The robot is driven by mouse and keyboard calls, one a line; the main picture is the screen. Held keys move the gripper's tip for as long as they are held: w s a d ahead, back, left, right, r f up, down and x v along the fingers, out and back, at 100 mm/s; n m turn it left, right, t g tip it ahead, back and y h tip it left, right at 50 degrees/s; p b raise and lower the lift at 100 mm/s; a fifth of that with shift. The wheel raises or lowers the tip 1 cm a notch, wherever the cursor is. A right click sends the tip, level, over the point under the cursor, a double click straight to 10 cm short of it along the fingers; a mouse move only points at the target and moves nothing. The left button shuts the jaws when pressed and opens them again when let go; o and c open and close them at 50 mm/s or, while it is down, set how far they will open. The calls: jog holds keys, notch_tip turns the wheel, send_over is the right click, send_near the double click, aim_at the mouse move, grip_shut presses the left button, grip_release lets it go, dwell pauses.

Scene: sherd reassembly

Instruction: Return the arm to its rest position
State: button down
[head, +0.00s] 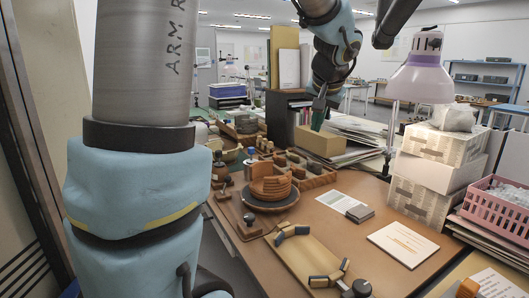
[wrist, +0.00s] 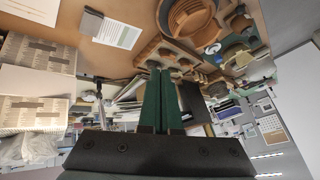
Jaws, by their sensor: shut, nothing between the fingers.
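My gripper (head: 319,113) hangs from the arm at the upper middle of the head view, raised above the back of the table. In the wrist view my gripper (wrist: 160,72) shows its two green fingers closed together with nothing between them. A partly rebuilt brown pot (head: 270,185) sits on a dark round turntable (head: 262,204) on the table, below and to the left of my gripper. The pot also shows upside down at the top of the wrist view (wrist: 190,18). My gripper is apart from it.
Loose sherds (head: 318,181) lie near the pot, and a tan tray (head: 307,257) with dark-ended pieces is in front. A lamp (head: 421,80), stacked boxes (head: 437,170) and a pink basket (head: 494,207) stand at the right. A tan box (head: 320,141) and papers lie below my gripper.

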jog(key=s+a+f+n+g+p, duration=0.1)
jog(key=s+a+f+n+g, duration=0.1)
jog(key=s+a+f, duration=0.5)
jog(key=s+a+f+n+g+p, duration=0.1)
jog(key=s+a+f+n+g, duration=0.1)
jog(key=s+a+f, duration=0.6)
jog(key=a+g, duration=0.1)
jog(key=a, duration=0.4)
jog(key=shift+s, duration=0.3)
jog(key=shift+a+f, duration=0.1)
